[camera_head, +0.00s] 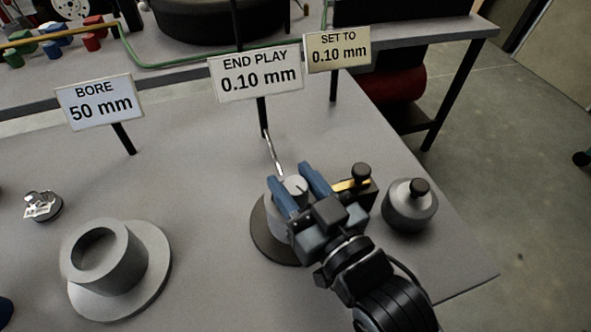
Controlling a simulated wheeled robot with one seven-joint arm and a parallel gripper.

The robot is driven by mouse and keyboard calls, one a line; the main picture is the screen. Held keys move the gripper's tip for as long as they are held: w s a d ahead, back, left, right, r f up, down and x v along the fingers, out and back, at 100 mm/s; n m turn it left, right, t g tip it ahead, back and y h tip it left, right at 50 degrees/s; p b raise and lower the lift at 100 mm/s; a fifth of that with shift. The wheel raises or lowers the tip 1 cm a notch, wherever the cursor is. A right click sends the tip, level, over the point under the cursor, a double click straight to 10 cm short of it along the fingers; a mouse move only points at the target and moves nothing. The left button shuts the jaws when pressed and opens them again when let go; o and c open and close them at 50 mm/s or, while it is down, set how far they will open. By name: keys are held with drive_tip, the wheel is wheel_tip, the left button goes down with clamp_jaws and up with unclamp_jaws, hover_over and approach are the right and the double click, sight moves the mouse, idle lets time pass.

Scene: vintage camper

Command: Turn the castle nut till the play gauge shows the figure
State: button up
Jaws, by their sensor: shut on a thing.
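My gripper (292,180) comes in from the lower right, its two blue fingers on either side of a grey round piece with a dark mark on its top, which looks like the castle nut (295,187). The fingers are shut on it. It sits at the top of a grey hub (274,222) on a dark round base (262,245). My gripper hides much of the hub. The play gauge sign (256,75) behind it reads "END PLAY 0.10 mm". The target sign (338,49) to its right reads "SET TO 0.10 mm". Both figures match.
A "BORE 50 mm" sign (99,102) stands at left, above a grey flanged ring (150,265) and a small metal part (43,206). A grey knobbed cylinder (410,207) stands just right of my gripper, near the table's right edge. The table (190,185) between ring and hub is clear.

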sight(304, 194)
drive_tip(key=shift+f+n+g+y+p, duration=0.1)
drive_tip(key=shift+n+g+y+p, duration=0.35)
drive_tip(key=shift+y+p, duration=0.3)
drive_tip(key=o, duration=0.9)
drive_tip(key=shift+o, duration=0.2)
drive_tip(key=shift+b+v, duration=0.55)
drive_tip(key=shift+v, duration=3.35)
